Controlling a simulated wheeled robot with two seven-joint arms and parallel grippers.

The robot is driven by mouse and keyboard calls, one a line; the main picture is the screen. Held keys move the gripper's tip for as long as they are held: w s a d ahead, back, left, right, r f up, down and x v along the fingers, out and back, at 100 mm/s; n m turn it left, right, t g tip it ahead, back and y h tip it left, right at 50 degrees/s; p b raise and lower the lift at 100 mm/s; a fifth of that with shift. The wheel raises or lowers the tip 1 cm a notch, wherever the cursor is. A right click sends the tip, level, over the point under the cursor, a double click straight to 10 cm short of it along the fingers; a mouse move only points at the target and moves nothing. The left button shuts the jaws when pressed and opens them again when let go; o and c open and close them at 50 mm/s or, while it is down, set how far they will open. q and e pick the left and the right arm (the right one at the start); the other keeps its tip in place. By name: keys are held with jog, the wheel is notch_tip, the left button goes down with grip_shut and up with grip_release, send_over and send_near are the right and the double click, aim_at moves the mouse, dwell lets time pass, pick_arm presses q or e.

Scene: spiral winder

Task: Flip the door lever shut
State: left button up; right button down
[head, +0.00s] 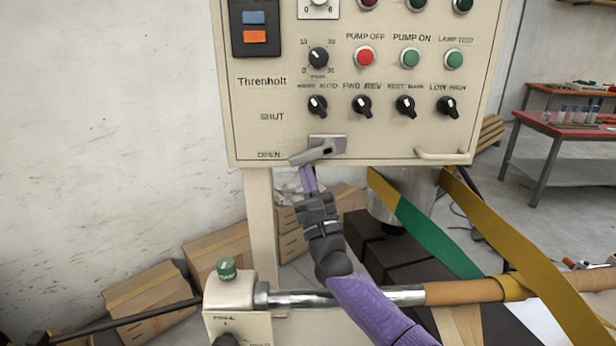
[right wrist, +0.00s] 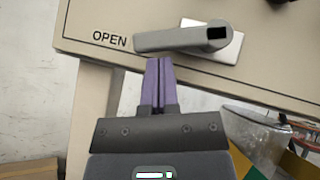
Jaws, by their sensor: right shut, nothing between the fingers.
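The door lever (head: 313,153) is a grey handle on a light plate at the bottom edge of the cream control panel (head: 380,135). Its handle points left and slightly down, toward the OPEN label; the SHUT label is higher up on the left. In the right wrist view the lever (right wrist: 180,38) lies beside the word OPEN. My right gripper (head: 308,180) is just below the lever, its purple fingers shut and empty. In the right wrist view the fingertips (right wrist: 159,62) are just under the handle; whether they touch it I cannot tell. My left gripper is not in view.
Knobs and buttons (head: 365,57) cover the panel above the lever. A cream post (head: 260,220) stands left of my gripper. A metal shaft with a brown tube (head: 470,291) crosses below, with green and yellow strips (head: 435,240) at right. Cardboard boxes (head: 150,295) lie behind.

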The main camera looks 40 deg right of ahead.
aim_at(296, 162)
jog(key=shift+w+a+m+h+b, duration=0.15)
jog(key=shift+m+h+b, duration=0.25)
jog(key=shift+m+h, duration=0.45)
